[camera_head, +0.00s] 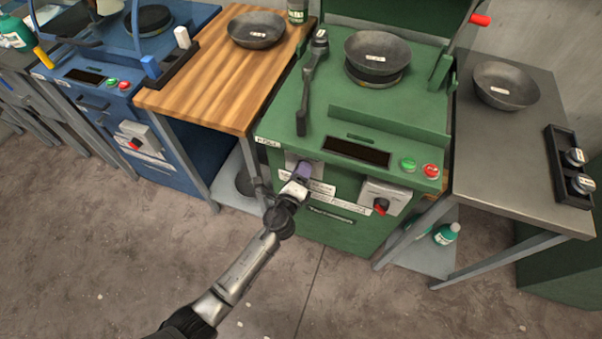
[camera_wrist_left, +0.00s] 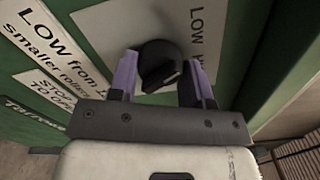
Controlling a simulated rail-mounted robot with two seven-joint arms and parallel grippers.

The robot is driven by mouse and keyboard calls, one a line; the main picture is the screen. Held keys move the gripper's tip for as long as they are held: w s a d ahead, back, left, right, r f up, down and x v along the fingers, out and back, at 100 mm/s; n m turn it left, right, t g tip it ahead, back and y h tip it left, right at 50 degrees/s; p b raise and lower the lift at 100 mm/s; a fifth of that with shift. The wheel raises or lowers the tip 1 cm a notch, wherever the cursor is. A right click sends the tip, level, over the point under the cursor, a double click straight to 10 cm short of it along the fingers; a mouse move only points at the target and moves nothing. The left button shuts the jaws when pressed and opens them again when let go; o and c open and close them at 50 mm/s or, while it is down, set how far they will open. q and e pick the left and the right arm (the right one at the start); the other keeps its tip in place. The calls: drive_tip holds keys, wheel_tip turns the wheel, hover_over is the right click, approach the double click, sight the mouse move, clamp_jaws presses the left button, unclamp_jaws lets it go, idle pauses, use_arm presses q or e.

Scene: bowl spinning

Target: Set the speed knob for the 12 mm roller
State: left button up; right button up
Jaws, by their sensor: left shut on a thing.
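The speed knob (camera_wrist_left: 160,68) is a black round knob on a white plate (camera_wrist_left: 112,36) with "LOW" printed beside it, in the left wrist view. My left gripper (camera_wrist_left: 157,82) has its purple fingers on either side of the knob and is shut on it. In the head view my left gripper (camera_head: 301,173) is at the front panel of the green machine (camera_head: 340,228), left of the dark display, and hides the knob there. A 12 mm roller cannot be made out by its label. My right gripper is not in view.
Green and red buttons (camera_head: 431,171) and a red-handled switch (camera_head: 381,206) are to the right on the same machine. A bowl (camera_head: 377,52) sits on its top. A grey side table (camera_head: 480,130) holds a bowl and a black rack (camera_head: 569,165) with two rollers.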

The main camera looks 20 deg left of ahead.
use_arm(q)
drive_tip(key=shift+n, duration=0.5)
drive_tip(key=o, duration=0.9)
drive_tip(key=shift+o, duration=0.2)
drive_tip(key=s, duration=1.3)
drive_tip(key=shift+s+d+p, duration=0.15)
drive_tip(key=shift+s+p, duration=0.15)
drive_tip(key=shift+s, duration=0.1)
